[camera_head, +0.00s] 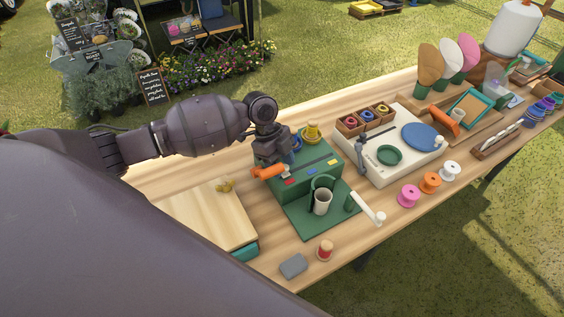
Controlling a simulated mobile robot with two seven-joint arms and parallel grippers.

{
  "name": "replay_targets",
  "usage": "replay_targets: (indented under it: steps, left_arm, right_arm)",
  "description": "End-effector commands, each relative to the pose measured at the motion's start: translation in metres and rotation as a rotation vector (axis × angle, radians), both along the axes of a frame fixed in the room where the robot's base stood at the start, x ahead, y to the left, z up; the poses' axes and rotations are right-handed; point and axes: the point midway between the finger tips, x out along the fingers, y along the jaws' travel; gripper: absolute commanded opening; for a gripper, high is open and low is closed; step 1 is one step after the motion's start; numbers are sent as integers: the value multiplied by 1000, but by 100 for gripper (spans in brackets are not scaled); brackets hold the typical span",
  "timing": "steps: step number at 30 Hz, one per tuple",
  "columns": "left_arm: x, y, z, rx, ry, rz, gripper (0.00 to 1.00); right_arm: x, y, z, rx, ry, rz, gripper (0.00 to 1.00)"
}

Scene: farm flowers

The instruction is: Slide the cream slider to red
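A green box-shaped device (306,185) stands on the wooden table, with a red mark (291,182), a blue mark (309,170) and a yellow mark (334,161) along its front top edge. My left gripper (275,160) is over the left end of this device, close to its top. An orange piece (268,172) shows just below the gripper, at the device's left end. I cannot make out a cream slider; the gripper hides part of the device's top. The fingers are too small and dark to tell open from shut. My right gripper is out of view.
A white cup (322,202) and a lever with a white handle (366,208) are at the device's front. A pale board (205,218) lies left, a grey block (293,265) and a red-and-cream spool (325,249) in front. A cream turntable-like box (380,171) stands right.

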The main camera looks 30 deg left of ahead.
Motion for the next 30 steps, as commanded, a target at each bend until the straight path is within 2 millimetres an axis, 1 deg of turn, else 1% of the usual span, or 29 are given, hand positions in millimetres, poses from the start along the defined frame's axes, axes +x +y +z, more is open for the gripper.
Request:
replay_targets:
  steps: [10, 14, 17, 27, 30]
  left_arm:
    - [1, 0, 1, 0, -2, 1, 49]
    - [2, 3, 8, 0, -5, 2, 49]
    - [3, 8, 20, 0, -5, 0, 49]
    - [6, 31, 76, 2, -3, 0, 49]
    - [6, 36, 87, 1, -3, 1, 49]
  right_arm:
    - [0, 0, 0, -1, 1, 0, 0]
    - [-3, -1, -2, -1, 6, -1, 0]
    - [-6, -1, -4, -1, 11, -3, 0]
    - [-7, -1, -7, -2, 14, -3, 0]
    - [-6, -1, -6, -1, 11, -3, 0]
